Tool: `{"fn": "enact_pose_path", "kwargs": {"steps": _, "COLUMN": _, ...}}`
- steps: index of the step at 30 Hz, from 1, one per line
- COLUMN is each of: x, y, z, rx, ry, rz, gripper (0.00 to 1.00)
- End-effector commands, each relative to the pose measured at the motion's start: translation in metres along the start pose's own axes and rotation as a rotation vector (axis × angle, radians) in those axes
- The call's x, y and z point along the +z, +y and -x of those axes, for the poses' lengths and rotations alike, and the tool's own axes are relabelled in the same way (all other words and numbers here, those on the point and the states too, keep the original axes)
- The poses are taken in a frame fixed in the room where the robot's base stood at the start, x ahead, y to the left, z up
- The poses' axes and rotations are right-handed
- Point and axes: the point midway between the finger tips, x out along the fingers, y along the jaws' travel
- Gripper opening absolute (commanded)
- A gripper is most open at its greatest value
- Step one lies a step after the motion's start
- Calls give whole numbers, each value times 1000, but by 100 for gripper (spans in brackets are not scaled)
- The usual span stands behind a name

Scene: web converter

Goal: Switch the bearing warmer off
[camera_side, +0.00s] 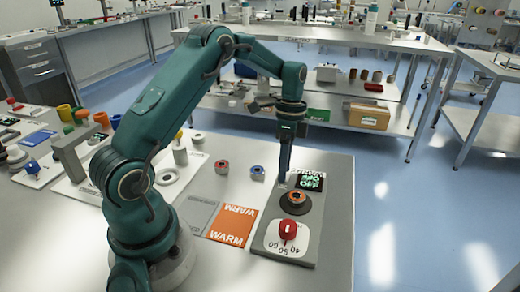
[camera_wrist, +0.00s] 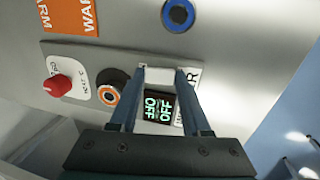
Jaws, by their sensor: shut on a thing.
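The bearing warmer is a grey base plate (camera_side: 315,232) near the table's right edge. It has a red knob (camera_side: 288,229) on a white temperature dial and a dark round post with an orange-ringed part (camera_side: 295,200). My gripper (camera_side: 284,178) points down at the display end of the warmer. In the wrist view its two blue fingers (camera_wrist: 160,75) are on either side of a small pale block (camera_wrist: 158,76) beside the display. The fingers partly hide a white label.
An orange WARM card (camera_side: 232,225) and a grey card (camera_side: 197,213) lie left of the warmer. A red ring (camera_side: 222,167) and a blue ring (camera_side: 257,172) stand behind them. More parts and stands crowd the table's left side.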

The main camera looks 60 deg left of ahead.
Motion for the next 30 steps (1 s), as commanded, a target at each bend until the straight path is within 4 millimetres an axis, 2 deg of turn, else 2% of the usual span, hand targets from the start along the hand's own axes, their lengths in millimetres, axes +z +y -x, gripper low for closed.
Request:
{"fn": "enact_pose_path", "kwargs": {"steps": 5, "x": 0, "y": -1, "z": 1, "rx": -4, "ry": 2, "rz": 1, "gripper": 0}}
{"fn": "enact_pose_path", "kwargs": {"steps": 6, "x": 0, "y": -1, "z": 1, "rx": -5, "ry": 2, "rz": 1, "gripper": 60}}
{"fn": "enact_pose_path", "kwargs": {"steps": 17, "x": 0, "y": -1, "z": 4, "rx": -4, "ry": 2, "rz": 0, "gripper": 60}}
{"fn": "enact_pose_path", "kwargs": {"steps": 24, "x": -1, "y": -1, "z": 35, "rx": -7, "ry": 3, "rz": 0, "gripper": 60}}
{"fn": "enact_pose_path", "kwargs": {"steps": 30, "x": 0, "y": -1, "z": 50, "rx": -5, "ry": 2, "rz": 1, "gripper": 60}}
